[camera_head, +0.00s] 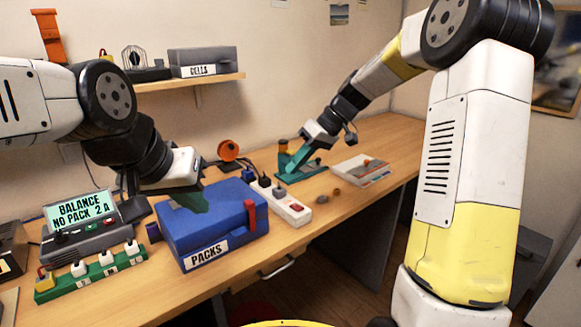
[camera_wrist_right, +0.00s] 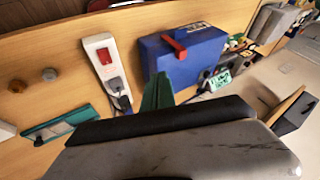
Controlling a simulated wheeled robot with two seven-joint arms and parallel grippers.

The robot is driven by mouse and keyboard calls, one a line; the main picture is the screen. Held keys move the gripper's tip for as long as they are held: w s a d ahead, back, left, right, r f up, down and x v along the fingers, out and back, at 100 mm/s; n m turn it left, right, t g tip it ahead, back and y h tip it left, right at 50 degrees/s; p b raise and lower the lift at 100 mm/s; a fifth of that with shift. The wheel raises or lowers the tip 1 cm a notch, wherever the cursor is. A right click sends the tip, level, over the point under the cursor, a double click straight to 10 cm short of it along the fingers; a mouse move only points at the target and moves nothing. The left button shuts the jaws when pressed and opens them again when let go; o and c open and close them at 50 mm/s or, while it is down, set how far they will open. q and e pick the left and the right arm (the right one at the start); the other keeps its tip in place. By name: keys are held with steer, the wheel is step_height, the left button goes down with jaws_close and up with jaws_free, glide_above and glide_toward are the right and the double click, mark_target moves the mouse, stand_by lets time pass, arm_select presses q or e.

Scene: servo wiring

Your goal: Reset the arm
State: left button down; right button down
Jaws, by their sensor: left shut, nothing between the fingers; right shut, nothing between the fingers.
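My left gripper (camera_head: 190,202), with dark green fingers, is above the blue box marked PACKS (camera_head: 208,237) at the left of the desk. Its fingers are shut with nothing between them. Whether they touch the lid I cannot tell. My right gripper (camera_head: 296,166) is shut and empty, reaching down over the far part of the desk near a teal stand (camera_head: 313,170). In the right wrist view its teal fingers (camera_wrist_right: 157,92) point toward the blue box (camera_wrist_right: 186,52). The stand also shows there (camera_wrist_right: 60,127), beside the dark wrist body.
A white power strip (camera_head: 291,206) with a red switch lies right of the box. A balance charger (camera_head: 85,228) and a green strip with white plugs (camera_head: 92,274) stand left. A white tray (camera_head: 360,171) lies right of the stand. The desk's far right end is clear.

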steer(key=s+d+r+m+t+h, duration=0.1)
steer(key=s+d+r+m+t, duration=0.1)
steer(key=s, duration=0.6)
steer(key=s+d+r+m+t+h, duration=0.2)
steer(key=s+d+m, duration=0.1)
steer(key=s, duration=0.5)
steer(key=s+d+r+m+t+h, duration=0.1)
steer(key=s+d+m+t+h, duration=0.1)
steer(key=s+d, duration=0.3)
steer(key=s+m, duration=0.1)
steer(key=s, duration=0.3)
steer(key=shift+r, duration=0.4)
steer(key=shift+s, duration=0.1)
